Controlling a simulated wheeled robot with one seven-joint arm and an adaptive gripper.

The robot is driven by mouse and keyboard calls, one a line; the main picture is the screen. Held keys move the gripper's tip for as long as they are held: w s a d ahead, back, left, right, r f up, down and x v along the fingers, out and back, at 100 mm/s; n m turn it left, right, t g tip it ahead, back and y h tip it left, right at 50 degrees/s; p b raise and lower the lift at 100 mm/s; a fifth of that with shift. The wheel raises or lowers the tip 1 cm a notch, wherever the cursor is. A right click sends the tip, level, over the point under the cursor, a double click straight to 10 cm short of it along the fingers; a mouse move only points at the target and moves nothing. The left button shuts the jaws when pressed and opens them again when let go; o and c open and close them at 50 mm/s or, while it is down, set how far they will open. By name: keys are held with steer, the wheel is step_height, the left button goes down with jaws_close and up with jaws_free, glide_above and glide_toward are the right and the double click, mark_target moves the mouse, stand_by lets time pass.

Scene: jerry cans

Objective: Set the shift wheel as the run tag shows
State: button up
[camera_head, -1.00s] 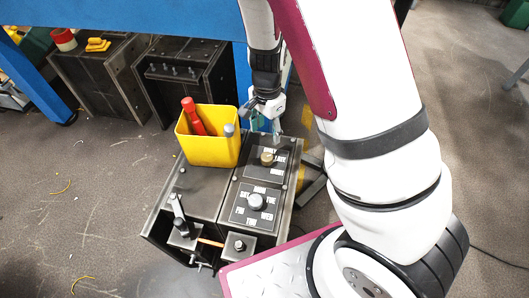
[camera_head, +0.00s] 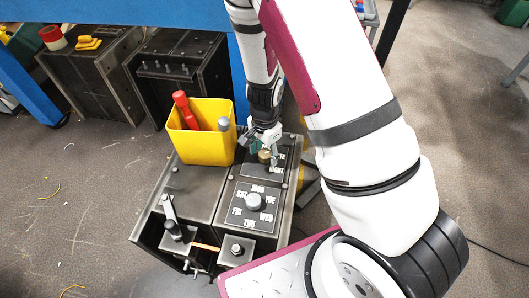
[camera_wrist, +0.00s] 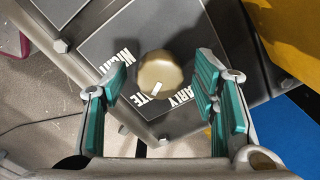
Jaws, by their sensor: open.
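The shift wheel is a brass knob (camera_head: 264,156) on a dark plate at the far end of the bench-like box. In the wrist view the shift wheel (camera_wrist: 159,72) has a white mark on its lower edge, near the partly hidden LATE label. EARLY is to the right of that label and NIGHT is at the upper left. My gripper (camera_head: 265,149) is at the knob, partly covering its plate. In the wrist view its teal-padded fingers are open on either side of the knob, with gaps. I cannot make out a run tag.
A silver-grey day knob (camera_head: 256,202) sits on a nearer plate with weekday labels. A yellow bin (camera_head: 203,146) holding a red-handled tool stands close to the left of my gripper. A clamp-like lever (camera_head: 171,215) and an orange strip (camera_head: 205,247) are at the near end.

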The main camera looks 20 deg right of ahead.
steer(key=c, duration=1.2)
steer(key=shift+o, duration=0.2)
steer(key=shift+n, duration=0.3)
steer(key=n, duration=0.5)
steer(key=shift+b, duration=0.35)
steer(key=n, duration=0.6)
steer(key=o, duration=1.2)
steer(key=shift+c, duration=0.2)
